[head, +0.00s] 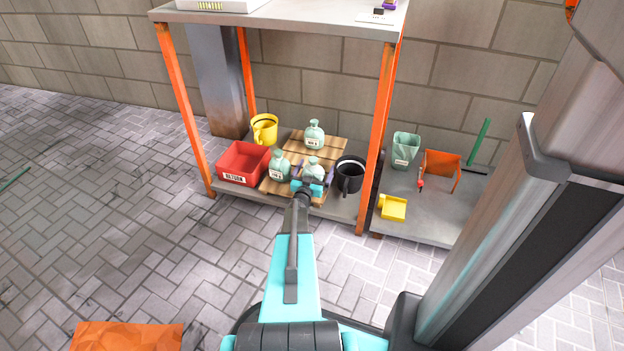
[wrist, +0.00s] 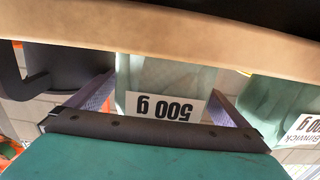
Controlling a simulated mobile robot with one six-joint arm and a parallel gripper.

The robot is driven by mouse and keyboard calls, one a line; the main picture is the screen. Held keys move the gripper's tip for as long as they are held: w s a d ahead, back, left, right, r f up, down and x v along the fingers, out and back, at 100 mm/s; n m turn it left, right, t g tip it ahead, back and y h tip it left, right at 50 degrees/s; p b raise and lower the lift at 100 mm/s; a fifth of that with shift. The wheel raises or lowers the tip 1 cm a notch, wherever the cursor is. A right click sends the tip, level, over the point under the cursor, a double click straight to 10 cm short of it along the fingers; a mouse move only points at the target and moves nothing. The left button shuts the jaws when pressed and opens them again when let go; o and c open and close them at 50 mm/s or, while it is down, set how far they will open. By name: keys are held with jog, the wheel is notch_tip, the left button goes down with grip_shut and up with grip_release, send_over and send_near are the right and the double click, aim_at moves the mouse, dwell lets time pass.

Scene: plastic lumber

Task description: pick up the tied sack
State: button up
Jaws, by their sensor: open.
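Three pale green tied sacks with white labels stand on a wooden pallet (head: 296,151) on the low shelf: a back sack (head: 314,136), a front left sack (head: 278,167) and a front right sack (head: 313,165). My gripper (head: 312,171) is open at the front right sack, its fingers either side of it. In the wrist view, which is upside down, a sack labelled "500 g" (wrist: 150,72) shows between the fingers (wrist: 162,86). I cannot tell whether they touch it. Another labelled sack (wrist: 268,98) is at right. The front sack's lower part is hidden by my gripper.
A black mug (head: 349,173) stands close right of the pallet. A red box (head: 243,164) and a yellow mug (head: 264,130) are left. Orange posts (head: 377,130) and the upper shelf (head: 290,22) frame the space. Paved floor in front is mostly clear.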

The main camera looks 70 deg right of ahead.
aim_at(316, 162)
jog(key=shift+c, duration=0.4)
jog(key=c, duration=1.4)
jog(key=shift+c, duration=0.4)
jog(key=shift+r, duration=0.15)
jog(key=shift+r+p, duration=0.45)
jog(key=shift+r, duration=0.2)
jog(key=shift+s+a+r+p, duration=0.1)
jog(key=shift+a+r+p, duration=0.1)
jog(key=shift+r+p, duration=0.3)
jog(key=shift+s+a+r+p, duration=0.1)
jog(key=shift+a+r+p, duration=0.1)
jog(key=shift+r, duration=0.5)
jog(key=s+a+r+p, duration=0.1)
jog(key=s+a+p, duration=0.2)
jog(key=s+a, duration=0.4)
jog(key=shift+a, duration=3.2)
